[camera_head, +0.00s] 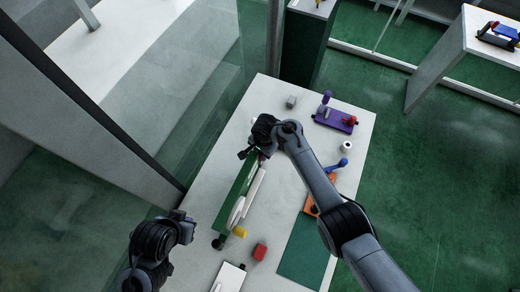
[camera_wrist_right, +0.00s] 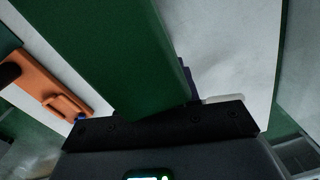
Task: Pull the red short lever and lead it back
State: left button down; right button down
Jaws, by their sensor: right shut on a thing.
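My right gripper (camera_head: 262,150) is at the upper end of a long green bar (camera_head: 235,195) on the white table. In the right wrist view the bar (camera_wrist_right: 130,50) runs right up to the dark jaws (camera_wrist_right: 165,118), which look shut on its end. The fingertips are partly hidden. A purple fixture (camera_head: 335,119) with an upright purple knob has a short red part (camera_head: 350,120) at its right end, to the right of my gripper and apart from it. It is unclear whether this is the red short lever. My left gripper (camera_head: 183,222) is off the table's left edge; its jaws are unclear.
An orange fixture (camera_head: 310,205) with a blue lever (camera_head: 343,163) stands beside my right forearm. A red block (camera_head: 260,251), a yellow piece (camera_head: 240,231) and a grey block (camera_head: 291,102) lie on the table (camera_head: 275,205). A glass panel borders the table's left side.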

jog(key=shift+s+d+f+t+y+p, duration=0.3)
jog(key=shift+s+d+t+y+p, duration=0.1)
jog(key=shift+d+y+p, duration=0.7)
jog(key=shift+s+d+f+t+y+p, duration=0.35)
jog(key=shift+d+y+p, duration=0.45)
jog(key=shift+p, duration=0.5)
jog(key=shift+s+d+f+t+y+p, duration=0.4)
jog(key=shift+d+y+p, duration=0.3)
jog(key=shift+y+p, duration=0.45)
jog(key=shift+w, duration=0.1)
jog(key=c, duration=0.8)
grip_release()
jog(key=shift+d+r, duration=0.1)
jog(key=shift+r, duration=0.05)
